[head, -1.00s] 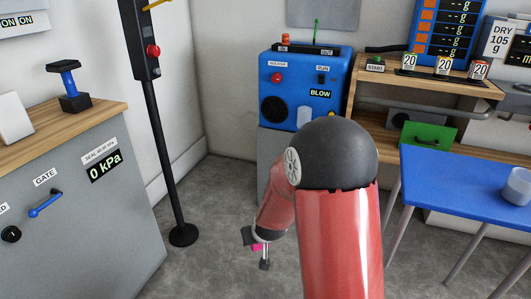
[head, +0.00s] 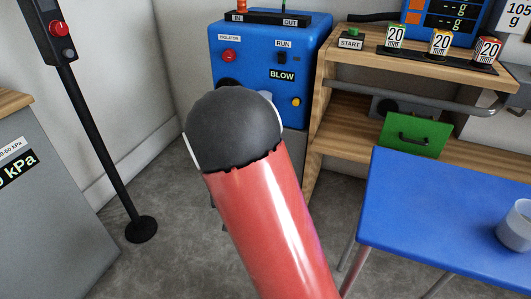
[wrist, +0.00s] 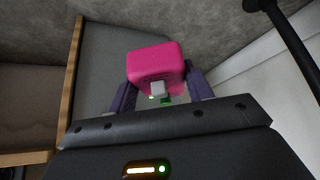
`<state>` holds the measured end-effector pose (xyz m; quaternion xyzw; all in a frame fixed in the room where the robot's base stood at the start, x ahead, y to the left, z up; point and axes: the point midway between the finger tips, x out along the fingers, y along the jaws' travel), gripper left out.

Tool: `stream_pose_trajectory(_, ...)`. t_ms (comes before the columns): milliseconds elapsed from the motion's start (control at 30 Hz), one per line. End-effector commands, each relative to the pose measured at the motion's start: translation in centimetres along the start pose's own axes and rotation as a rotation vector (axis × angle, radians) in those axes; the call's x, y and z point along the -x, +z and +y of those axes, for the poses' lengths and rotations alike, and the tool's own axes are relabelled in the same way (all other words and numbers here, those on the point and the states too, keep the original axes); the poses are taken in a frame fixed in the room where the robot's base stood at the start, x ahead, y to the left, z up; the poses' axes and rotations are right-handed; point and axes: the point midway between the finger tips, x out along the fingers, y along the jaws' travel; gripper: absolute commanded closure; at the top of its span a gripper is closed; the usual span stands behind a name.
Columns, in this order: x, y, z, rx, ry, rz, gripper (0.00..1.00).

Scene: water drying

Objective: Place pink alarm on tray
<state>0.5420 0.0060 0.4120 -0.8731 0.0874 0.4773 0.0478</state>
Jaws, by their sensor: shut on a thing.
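The pink alarm (wrist: 155,62) is a rounded pink block, seen in the wrist view with a small grey part and a bit of green at its near side. My gripper (wrist: 160,88) is shut on it, with one purple finger at each side. In the head view my red and dark arm hides the gripper and the alarm. I cannot make out for certain which thing is the tray; a dark strip (head: 267,18) marked IN and OUT lies on top of the blue machine.
The blue BLOW machine (head: 262,55) stands behind my arm. A blue table (head: 420,215) with a clear cup (head: 515,225) is at right. A black post (head: 95,130) and grey cabinet (head: 45,215) stand at left.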

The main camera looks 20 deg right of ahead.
Motion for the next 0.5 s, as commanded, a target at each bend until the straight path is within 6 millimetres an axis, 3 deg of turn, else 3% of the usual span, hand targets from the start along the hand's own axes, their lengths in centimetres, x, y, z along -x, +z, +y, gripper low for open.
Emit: stream_pose_trajectory(500, -0.2, -1.3, 0.0, -0.366, 0.242, 0.004, 0.76)
